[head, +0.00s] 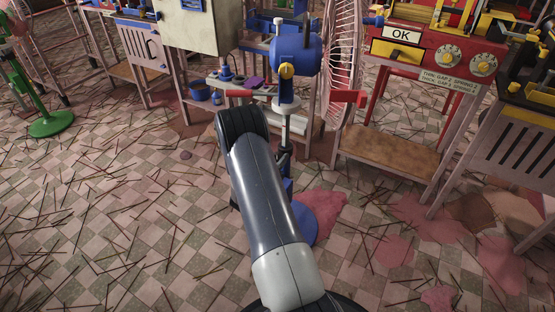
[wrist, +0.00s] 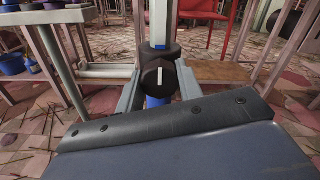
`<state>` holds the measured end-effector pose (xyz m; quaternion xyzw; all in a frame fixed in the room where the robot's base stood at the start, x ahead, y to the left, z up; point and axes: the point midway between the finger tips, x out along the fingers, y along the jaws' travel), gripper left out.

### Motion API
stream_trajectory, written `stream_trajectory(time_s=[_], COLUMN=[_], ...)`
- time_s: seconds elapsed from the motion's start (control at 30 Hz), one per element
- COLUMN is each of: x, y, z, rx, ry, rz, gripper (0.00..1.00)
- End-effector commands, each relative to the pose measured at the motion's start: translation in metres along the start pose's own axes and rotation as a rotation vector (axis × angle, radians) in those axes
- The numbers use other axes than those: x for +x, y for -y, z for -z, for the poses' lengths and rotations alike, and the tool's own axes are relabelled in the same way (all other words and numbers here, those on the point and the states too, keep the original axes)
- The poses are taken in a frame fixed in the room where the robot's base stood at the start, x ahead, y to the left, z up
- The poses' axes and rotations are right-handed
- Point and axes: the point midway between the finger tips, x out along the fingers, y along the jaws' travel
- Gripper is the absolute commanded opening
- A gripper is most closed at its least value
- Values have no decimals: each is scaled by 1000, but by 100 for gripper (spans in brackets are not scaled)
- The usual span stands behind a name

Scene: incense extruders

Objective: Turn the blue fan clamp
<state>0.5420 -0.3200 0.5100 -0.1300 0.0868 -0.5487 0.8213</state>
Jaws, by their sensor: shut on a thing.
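The blue fan (head: 297,50) stands upright in the head view, with its wire cage seen edge-on and a round blue base (head: 306,217) on the floor. Its clamp (wrist: 159,76) is a dark knob on the pole in the wrist view. A white line on the knob's face stands nearly upright. My gripper (wrist: 159,84) has one grey finger on each side of the knob and is shut on it. In the head view my arm hides the lower pole, and I cannot make out the clamp or the fingers there.
A red machine with an "OK" sign (head: 401,34) stands on a table at the right. A low bench with small items (head: 262,92) is behind the fan. A green stand (head: 50,124) is at far left. Thin sticks and pink patches cover the open tiled floor.

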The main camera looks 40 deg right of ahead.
Motion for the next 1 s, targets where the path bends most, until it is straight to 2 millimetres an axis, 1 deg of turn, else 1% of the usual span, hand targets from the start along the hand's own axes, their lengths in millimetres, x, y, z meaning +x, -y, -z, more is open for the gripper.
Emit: stream_trajectory(time_s=[0.03,0.1,0.3,0.47,0.67,1.0], x=[0,0,0,0,0,0], y=[0,0,0,0,0,0], z=[0,0,0,0,0,0], rx=[0,0,-12,-59,-185,-499], ry=[0,0,0,0,-1,-1], rz=[0,0,0,0,0,0], gripper=[18,12,12,12,12,12])
